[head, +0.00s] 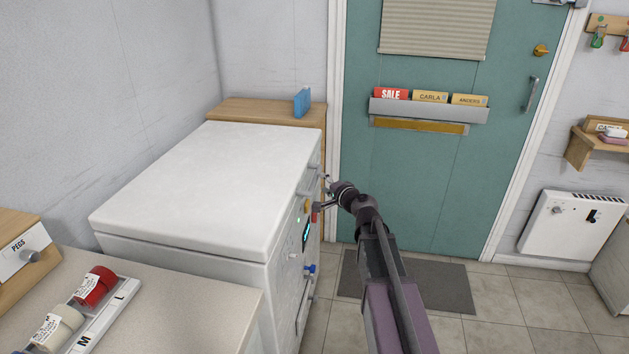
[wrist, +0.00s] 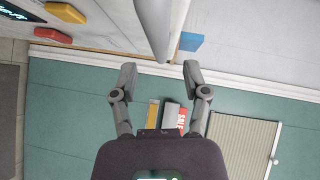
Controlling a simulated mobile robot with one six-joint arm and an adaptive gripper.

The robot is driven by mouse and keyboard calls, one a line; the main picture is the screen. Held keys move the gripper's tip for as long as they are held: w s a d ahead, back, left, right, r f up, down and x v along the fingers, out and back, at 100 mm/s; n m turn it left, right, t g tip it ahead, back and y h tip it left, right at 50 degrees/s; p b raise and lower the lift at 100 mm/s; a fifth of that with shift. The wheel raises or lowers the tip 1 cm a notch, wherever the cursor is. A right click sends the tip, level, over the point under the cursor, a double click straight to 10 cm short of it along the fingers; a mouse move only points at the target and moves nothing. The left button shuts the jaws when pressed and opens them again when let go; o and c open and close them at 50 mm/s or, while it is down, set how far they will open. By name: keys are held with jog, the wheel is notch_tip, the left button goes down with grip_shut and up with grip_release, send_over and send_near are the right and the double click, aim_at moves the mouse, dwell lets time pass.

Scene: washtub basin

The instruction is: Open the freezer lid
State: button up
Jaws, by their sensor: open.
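The white chest freezer (head: 190,245) stands at the left in the head view, with its lid (head: 215,175) lying shut. A pale handle (head: 314,160) sits at the lid's front edge. My gripper (head: 326,190) is beside the freezer's front face, close to the handle. In the wrist view my gripper (wrist: 158,72) is open, with nothing between its fingertips. A white rounded part, seemingly the handle (wrist: 162,25), lies just beyond the gap between the fingers. Whether a finger touches it cannot be told.
A yellow control (wrist: 66,13), a red control (wrist: 52,35) and a display (wrist: 18,10) are on the freezer front. A blue box (head: 302,103) stands on the wooden cabinet (head: 262,109) behind. A counter (head: 190,325) is nearer; open floor (head: 510,310) lies right.

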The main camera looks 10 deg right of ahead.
aim_at(315, 175)
jog(key=shift+b+x, duration=0.3)
jog(key=shift+x, duration=2.35)
grip_shut()
